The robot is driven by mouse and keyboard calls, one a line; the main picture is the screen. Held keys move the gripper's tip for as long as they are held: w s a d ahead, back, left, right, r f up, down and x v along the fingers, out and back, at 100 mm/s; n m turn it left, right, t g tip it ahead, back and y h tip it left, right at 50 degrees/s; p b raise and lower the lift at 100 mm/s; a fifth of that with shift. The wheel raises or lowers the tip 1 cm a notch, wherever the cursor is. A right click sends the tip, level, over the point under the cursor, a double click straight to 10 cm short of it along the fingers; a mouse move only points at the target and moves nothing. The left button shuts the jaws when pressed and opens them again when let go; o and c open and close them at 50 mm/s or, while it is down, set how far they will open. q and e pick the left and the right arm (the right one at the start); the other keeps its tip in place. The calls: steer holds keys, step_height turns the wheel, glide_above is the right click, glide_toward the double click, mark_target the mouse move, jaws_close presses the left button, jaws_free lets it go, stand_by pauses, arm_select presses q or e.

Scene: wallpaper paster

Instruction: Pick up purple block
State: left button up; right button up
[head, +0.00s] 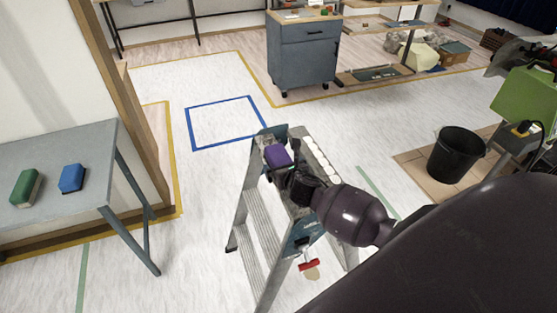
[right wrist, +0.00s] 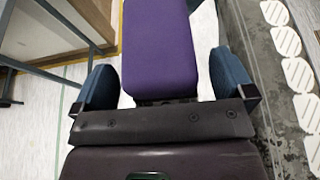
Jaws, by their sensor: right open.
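The purple block (head: 278,156) lies on the top of a stepladder (head: 304,172) in the head view. In the right wrist view the purple block (right wrist: 160,48) fills the top middle, its near end between the two fingers. My right gripper (head: 283,167) is at the block from the near side. In the right wrist view my right gripper (right wrist: 165,82) is open, with a blue-grey finger on each side of the block and narrow gaps to it. The far end of the block is cut off by that view's edge. My left gripper is not in view.
A grey table (head: 75,150) at the left holds a green block (head: 25,187) and a blue block (head: 72,178). White round pads (right wrist: 290,43) line the ladder's right side. A black bin (head: 456,155) stands at the right. A grey cabinet (head: 304,62) stands behind. The floor left of the ladder is clear.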

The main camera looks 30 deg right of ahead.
steer(key=shift+w, duration=0.15)
steer(key=c, duration=1.1)
